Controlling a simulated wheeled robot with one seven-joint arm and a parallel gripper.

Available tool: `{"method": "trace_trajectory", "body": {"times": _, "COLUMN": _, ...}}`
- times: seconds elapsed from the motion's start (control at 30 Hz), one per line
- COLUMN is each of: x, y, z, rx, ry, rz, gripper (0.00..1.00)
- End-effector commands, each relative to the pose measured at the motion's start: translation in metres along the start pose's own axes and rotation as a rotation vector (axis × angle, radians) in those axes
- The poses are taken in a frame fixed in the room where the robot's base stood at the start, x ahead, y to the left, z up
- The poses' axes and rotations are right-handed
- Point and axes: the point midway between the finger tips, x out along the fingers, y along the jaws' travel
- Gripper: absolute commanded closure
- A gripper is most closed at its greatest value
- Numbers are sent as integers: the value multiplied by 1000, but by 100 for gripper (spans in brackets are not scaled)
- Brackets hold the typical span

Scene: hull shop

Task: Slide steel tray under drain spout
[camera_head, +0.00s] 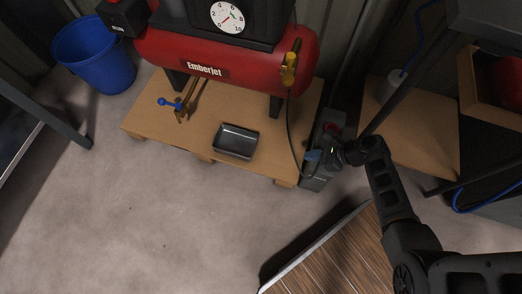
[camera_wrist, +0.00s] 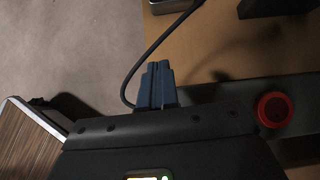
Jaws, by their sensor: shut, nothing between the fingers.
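The steel tray (camera_head: 236,142), a shallow dark grey rectangular pan, lies on the wooden platform (camera_head: 150,118) near its front edge. The brass drain spout (camera_head: 181,113) with a blue handle (camera_head: 169,103) hangs below the red compressor tank, left of and behind the tray. My gripper (camera_head: 313,156) is right of the tray, apart from it, near the platform's right end. In the wrist view its blue fingers (camera_wrist: 157,86) are together and empty. A metal edge at the top of that view is probably the tray (camera_wrist: 170,6).
The red compressor tank (camera_head: 226,58) stands on dark legs above the platform. A dark box with a red button (camera_wrist: 275,109) is beside my gripper, and a black cable (camera_wrist: 150,50) runs close by. A wood-topped slab (camera_head: 335,255) lies in front.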

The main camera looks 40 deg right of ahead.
Motion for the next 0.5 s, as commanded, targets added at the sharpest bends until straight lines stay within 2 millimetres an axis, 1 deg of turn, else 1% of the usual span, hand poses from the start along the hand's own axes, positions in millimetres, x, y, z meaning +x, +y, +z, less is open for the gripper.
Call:
{"method": "trace_trajectory", "body": {"times": 0.07, "x": 6, "y": -5, "z": 0, "rx": 33, "ry": -19, "rz": 8, "gripper": 100}}
{"method": "trace_trajectory", "body": {"times": 0.17, "x": 12, "y": -6, "z": 1, "rx": 47, "ry": -27, "rz": 13, "gripper": 100}}
{"method": "trace_trajectory", "body": {"times": 0.27, "x": 25, "y": -5, "z": 0, "rx": 46, "ry": -26, "rz": 14, "gripper": 100}}
{"method": "trace_trajectory", "body": {"times": 0.5, "x": 72, "y": -5, "z": 1, "rx": 41, "ry": -24, "rz": 13, "gripper": 100}}
